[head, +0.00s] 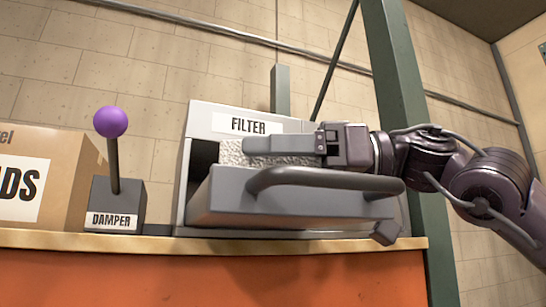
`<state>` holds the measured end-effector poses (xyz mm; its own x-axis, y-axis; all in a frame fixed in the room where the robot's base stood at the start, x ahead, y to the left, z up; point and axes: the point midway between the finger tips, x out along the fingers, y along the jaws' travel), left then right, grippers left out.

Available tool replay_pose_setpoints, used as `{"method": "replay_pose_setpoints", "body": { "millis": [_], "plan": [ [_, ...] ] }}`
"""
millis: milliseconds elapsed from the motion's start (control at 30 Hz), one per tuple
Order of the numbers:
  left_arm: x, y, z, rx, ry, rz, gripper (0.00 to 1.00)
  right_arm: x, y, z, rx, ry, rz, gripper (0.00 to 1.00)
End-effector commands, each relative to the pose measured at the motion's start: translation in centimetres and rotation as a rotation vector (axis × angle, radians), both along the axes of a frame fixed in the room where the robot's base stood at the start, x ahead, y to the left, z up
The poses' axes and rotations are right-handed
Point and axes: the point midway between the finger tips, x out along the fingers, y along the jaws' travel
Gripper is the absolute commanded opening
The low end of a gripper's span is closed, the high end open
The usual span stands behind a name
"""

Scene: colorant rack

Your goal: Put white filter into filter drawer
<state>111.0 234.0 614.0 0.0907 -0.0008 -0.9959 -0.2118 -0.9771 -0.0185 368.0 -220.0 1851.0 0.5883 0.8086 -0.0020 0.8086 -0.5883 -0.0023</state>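The filter drawer (245,207) is pulled out of a grey housing labelled FILTER (205,116) and has a dark bar handle. The white filter (231,155), speckled and rough, shows behind the drawer's front panel, at or in the drawer opening; its lower part is hidden, so I cannot tell if it rests on the drawer floor. My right gripper (258,146) reaches in from the right above the handle. One finger lies across the near side of the filter; the other finger is hidden, so its grip is unclear. My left gripper is not in view.
A damper lever (114,165) with a purple knob stands left of the housing. A cardboard box (75,160) is at the far left. A green post (396,80) rises at the right behind my arm. The orange bench (200,275) has a wooden top edge.

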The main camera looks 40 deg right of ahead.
Motion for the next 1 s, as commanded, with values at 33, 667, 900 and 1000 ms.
{"method": "replay_pose_setpoints", "body": {
  "millis": [33,667,900,1000],
  "plan": [
    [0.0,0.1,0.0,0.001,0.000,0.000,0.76,0.0,0.0,0.0,-0.001,-0.001,0.000,0.76],
    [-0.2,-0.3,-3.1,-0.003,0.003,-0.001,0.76,-4.4,-6.0,0.0,0.002,-0.004,-0.002,0.76],
    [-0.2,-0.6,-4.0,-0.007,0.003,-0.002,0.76,-6.6,-9.0,0.2,0.000,-0.003,-0.002,0.76],
    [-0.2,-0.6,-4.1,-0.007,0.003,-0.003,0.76,-6.9,-9.5,0.2,0.001,-0.001,-0.001,0.76]
  ]
}}
